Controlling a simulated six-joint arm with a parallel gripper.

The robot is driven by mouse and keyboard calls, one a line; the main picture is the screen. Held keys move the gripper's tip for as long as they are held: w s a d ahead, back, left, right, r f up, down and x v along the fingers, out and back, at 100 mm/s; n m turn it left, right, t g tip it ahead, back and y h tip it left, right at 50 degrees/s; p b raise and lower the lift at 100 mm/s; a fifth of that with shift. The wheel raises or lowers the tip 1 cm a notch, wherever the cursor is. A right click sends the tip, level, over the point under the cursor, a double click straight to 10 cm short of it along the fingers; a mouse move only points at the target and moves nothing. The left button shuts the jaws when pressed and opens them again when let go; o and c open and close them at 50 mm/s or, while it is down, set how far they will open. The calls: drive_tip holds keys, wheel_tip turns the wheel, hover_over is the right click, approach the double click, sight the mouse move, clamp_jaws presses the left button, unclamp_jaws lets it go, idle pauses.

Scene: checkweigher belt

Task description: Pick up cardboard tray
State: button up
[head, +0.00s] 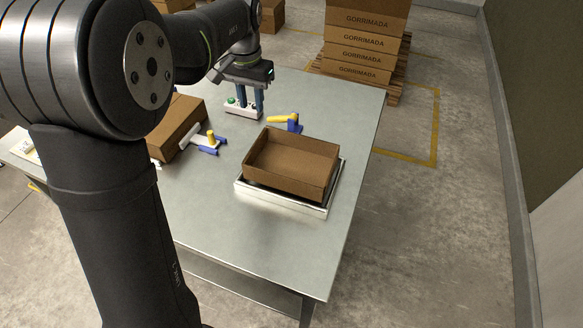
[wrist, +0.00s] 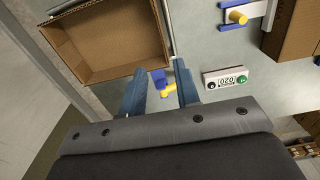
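The cardboard tray (head: 291,163) is an open, empty brown box with low walls. It sits upright on a silver weighing plate (head: 322,207) on the metal table. In the wrist view the tray (wrist: 112,45) is at the upper left, ahead of and left of my fingers. My gripper (head: 257,112) hangs over the far part of the table, behind the tray and apart from it. In the wrist view my gripper (wrist: 160,95) shows two blue fingers spread apart, with nothing held between them.
A blue-and-yellow part (head: 287,122) lies between my gripper and the tray. A small button panel (head: 241,108) is beside my gripper. A white, blue and yellow fixture (head: 208,142) and a closed carton (head: 177,127) stand left. Stacked cartons (head: 363,45) are beyond the table.

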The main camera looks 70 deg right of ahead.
hover_over(256, 157)
drive_tip(key=f, duration=0.7)
drive_tip(key=d+f, duration=0.1)
drive_tip(key=f, duration=0.3)
drive_tip(key=shift+s+f, duration=0.1)
drive_tip(key=shift+f, duration=0.1)
drive_tip(key=f, duration=0.4)
drive_tip(key=shift+w+a+f, duration=0.15)
drive_tip(key=shift+w+a, duration=0.05)
drive_tip(key=shift+a, duration=0.15)
drive_tip(key=shift+f, duration=0.5)
clamp_jaws()
